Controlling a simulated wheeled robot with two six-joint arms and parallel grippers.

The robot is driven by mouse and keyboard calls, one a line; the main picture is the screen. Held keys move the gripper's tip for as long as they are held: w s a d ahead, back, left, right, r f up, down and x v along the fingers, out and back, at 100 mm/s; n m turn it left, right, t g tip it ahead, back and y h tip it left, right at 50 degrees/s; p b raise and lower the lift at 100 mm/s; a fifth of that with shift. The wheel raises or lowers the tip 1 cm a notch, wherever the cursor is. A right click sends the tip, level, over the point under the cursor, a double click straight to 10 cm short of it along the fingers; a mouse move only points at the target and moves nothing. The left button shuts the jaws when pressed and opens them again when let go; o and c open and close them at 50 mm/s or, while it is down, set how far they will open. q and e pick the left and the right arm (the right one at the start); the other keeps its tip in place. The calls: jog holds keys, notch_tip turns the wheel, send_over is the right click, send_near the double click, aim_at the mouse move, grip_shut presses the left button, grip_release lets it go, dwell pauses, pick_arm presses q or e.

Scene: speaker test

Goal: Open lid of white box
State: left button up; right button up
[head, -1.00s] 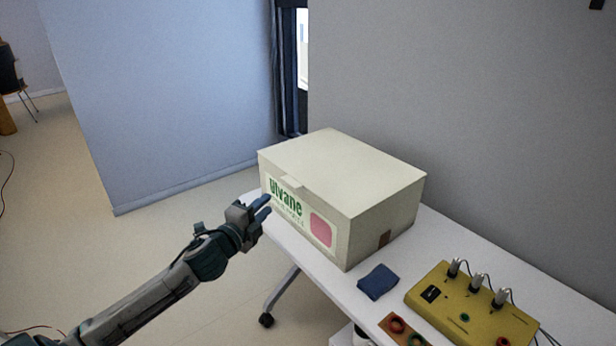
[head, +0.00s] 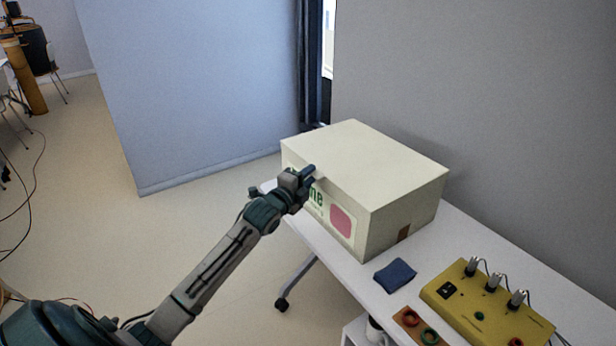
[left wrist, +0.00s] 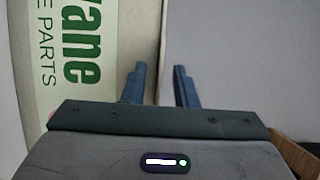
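The white box (head: 408,172) stands on the white table with its lid flat and closed. Its front carries a label with green letters and a pink patch; my left gripper covers part of it in the head view. In the left wrist view the box's labelled front (left wrist: 110,50) fills the upper left. My left gripper (head: 310,171) is at the box's front upper edge, near where the lid tab is. Contact with the box cannot be told. My right gripper is out of view.
A dark blue folded cloth (head: 395,274) lies in front of the box on the table (head: 465,230). A yellow device (head: 485,308) with knobs and cables stands to the right. A grey wall is close behind the box. Open floor lies to the left.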

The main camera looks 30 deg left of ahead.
pick_arm(q)
jog(key=shift+c, duration=0.5)
grip_shut()
dwell(1.0)
